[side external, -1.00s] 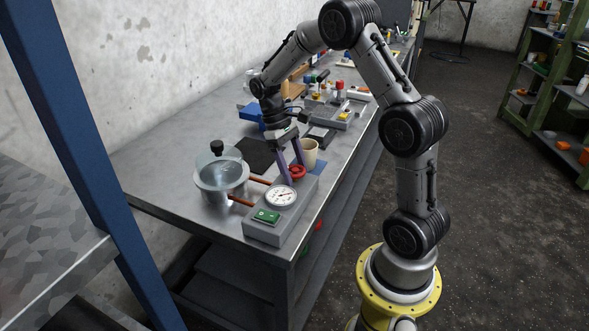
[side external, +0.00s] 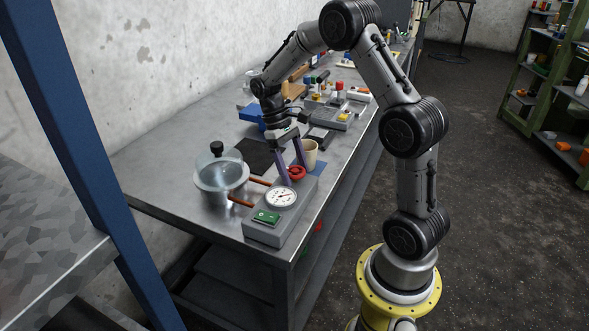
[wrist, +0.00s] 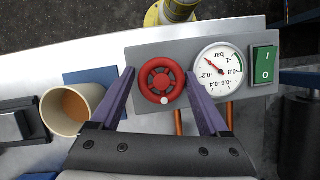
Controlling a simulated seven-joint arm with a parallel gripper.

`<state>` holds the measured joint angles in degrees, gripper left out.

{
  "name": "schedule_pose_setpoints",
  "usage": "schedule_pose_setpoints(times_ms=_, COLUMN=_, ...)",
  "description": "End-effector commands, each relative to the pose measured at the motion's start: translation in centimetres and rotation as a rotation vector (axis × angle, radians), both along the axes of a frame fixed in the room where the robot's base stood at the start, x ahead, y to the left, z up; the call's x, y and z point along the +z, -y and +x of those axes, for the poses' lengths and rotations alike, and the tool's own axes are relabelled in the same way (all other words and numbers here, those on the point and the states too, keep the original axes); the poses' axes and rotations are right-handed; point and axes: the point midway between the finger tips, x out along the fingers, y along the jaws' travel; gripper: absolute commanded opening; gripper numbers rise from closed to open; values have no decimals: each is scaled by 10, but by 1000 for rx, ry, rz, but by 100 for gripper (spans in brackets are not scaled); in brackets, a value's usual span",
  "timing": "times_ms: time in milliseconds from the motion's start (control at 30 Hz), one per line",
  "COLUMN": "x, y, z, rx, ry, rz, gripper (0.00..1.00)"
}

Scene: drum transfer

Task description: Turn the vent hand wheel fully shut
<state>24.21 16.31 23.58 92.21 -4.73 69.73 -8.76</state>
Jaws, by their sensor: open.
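The vent hand wheel (wrist: 161,81) is a small red spoked wheel with a white dot on its rim, on the grey gauge panel (wrist: 205,48). In the side external view the red wheel (side external: 297,173) sits at the far end of the grey box. My gripper (wrist: 161,78) is open, with one purple finger on each side of the wheel; in the side external view my gripper (side external: 293,172) is right over it. Whether the fingers touch the rim is unclear. A round white gauge (wrist: 218,65) marked in bar and a green switch (wrist: 264,65) sit beside the wheel.
A cream mug (side external: 309,154) stands close behind the gripper on a blue mat (wrist: 92,77). A glass-lidded chamber (side external: 220,178) joins the box by copper pipes (side external: 241,201). The bench's front edge is close to the box.

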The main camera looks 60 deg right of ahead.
Motion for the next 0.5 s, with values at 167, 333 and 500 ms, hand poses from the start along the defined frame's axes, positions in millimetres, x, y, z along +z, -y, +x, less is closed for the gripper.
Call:
schedule_pose_setpoints(times_ms=167, x=-2, y=-5, z=-1, rx=24, ry=-8, rz=11, gripper=98)
schedule_pose_setpoints(times_ms=333, x=-2, y=-7, z=-3, rx=185, ry=-14, rz=13, gripper=98)
schedule_pose_setpoints(times_ms=500, x=-2, y=-7, z=-4, rx=473, ry=-17, rz=14, gripper=98)
